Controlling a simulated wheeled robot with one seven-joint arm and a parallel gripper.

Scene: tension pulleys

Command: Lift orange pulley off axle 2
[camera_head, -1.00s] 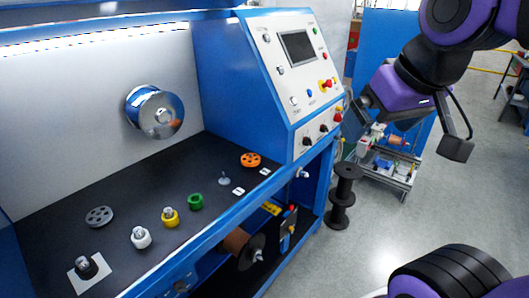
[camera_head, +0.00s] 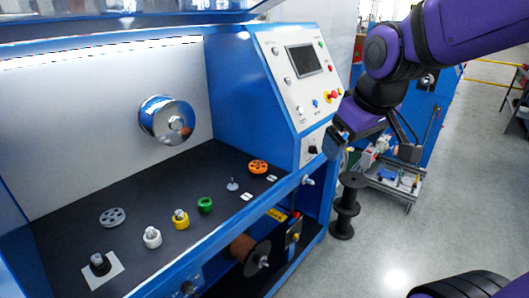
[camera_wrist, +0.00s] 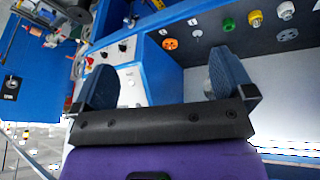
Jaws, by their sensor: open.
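The orange pulley (camera_head: 258,167) lies flat on the dark worktop near the right end, by the blue control panel. It also shows in the wrist view (camera_wrist: 170,44), beyond the gap between my fingers. Any axle under it cannot be made out, and no axle number is readable. A bare metal axle (camera_head: 232,184) stands left of it. My gripper (camera_wrist: 160,60) is open and empty, its two dark fingers wide apart. In the head view my gripper (camera_head: 340,138) hangs outside the bench, beside the control panel, well apart from the pulley.
Green (camera_head: 205,205), yellow (camera_head: 180,220) and white (camera_head: 152,238) parts stand in a row to the left. A grey pulley (camera_head: 112,217) lies behind them. The control panel (camera_head: 305,80) rises between my arm and the worktop. A black spool stack (camera_head: 345,205) stands on the floor.

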